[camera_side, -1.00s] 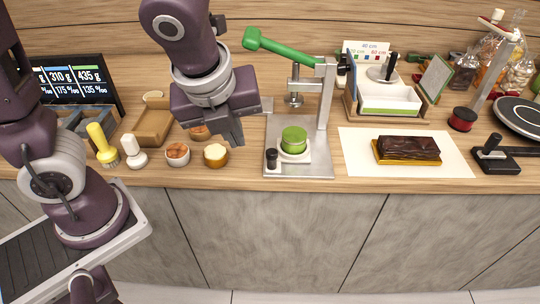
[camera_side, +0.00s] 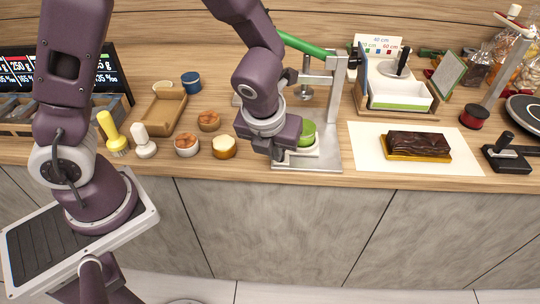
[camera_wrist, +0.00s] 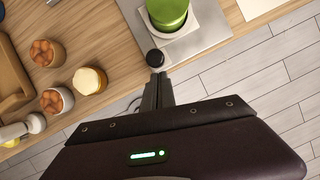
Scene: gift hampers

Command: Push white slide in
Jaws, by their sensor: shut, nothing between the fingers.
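The white slide (camera_side: 313,150) lies on the metal base plate of the press (camera_side: 330,160) and carries a green cylinder (camera_side: 307,133). In the wrist view the slide (camera_wrist: 191,27) shows beneath the green cylinder (camera_wrist: 167,10). Its black knob (camera_wrist: 155,58) stands at the slide's near end; my gripper hides it in the side view. My gripper (camera_wrist: 158,77) is shut and empty, with its fingertips right by the knob on the near side. I cannot tell whether they touch it. In the side view my gripper (camera_side: 279,153) is low at the press's front left.
The green press lever (camera_side: 303,44) and metal post (camera_side: 335,90) rise behind the slide. Small filled bowls (camera_side: 187,145) stand to the left. A dark cake block (camera_side: 418,144) lies on a white sheet (camera_side: 370,150) to the right. The counter's front edge is close.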

